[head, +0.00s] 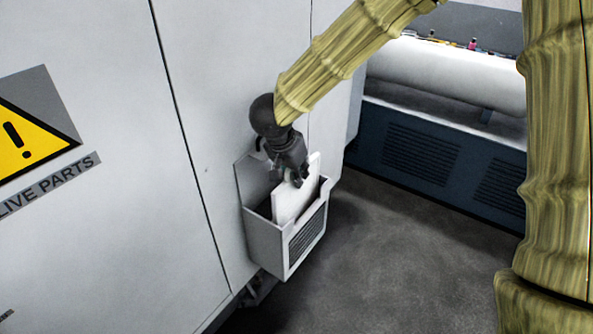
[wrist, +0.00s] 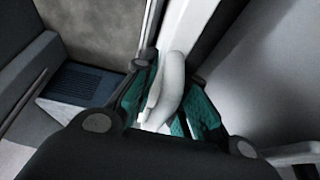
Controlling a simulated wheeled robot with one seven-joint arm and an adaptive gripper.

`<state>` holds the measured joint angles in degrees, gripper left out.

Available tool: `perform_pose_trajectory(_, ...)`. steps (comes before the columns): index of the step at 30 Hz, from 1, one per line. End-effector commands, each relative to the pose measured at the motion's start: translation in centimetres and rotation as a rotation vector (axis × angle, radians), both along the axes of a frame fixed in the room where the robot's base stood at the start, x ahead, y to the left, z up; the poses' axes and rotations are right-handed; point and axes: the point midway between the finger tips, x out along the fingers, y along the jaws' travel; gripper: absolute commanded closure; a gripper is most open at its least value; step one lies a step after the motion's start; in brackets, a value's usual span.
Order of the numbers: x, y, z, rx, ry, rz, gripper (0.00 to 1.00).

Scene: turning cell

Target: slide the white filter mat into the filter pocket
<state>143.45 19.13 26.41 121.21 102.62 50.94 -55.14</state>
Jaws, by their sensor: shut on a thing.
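The white filter mat (head: 292,203) stands in the mouth of the filter pocket (head: 264,234), its lower part hidden behind the pocket's front wall and its upper part showing above the rim. The pocket is a pale grey box with a louvred front, fixed to the machine's side. My gripper (head: 296,180) is shut on the mat's top edge, just above the pocket. In the wrist view, the gripper's green-padded fingers (wrist: 170,112) are on either side of the pale mat (wrist: 168,85). How deep the mat's lower edge sits is hidden.
The white cabinet wall (head: 205,150) with a yellow warning sign (head: 22,135) runs along the left. A dark blue machine base (head: 440,160) with vents stands at the back right. The grey floor (head: 400,260) right of the pocket is clear.

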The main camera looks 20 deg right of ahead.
Motion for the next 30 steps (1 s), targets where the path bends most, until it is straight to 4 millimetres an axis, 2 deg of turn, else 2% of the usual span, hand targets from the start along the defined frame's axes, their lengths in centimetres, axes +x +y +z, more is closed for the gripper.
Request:
perform_pose_trajectory(14,0.0,0.01,-0.4,0.001,-0.001,0.0,1.0)
perform_pose_trajectory(15,0.0,0.01,-0.4,0.001,-0.001,0.0,0.84)
perform_pose_trajectory(19,0.0,0.02,-0.39,0.001,-0.001,0.0,0.61)
perform_pose_trajectory(30,-0.04,0.08,-0.18,0.001,-0.001,-0.001,0.61)
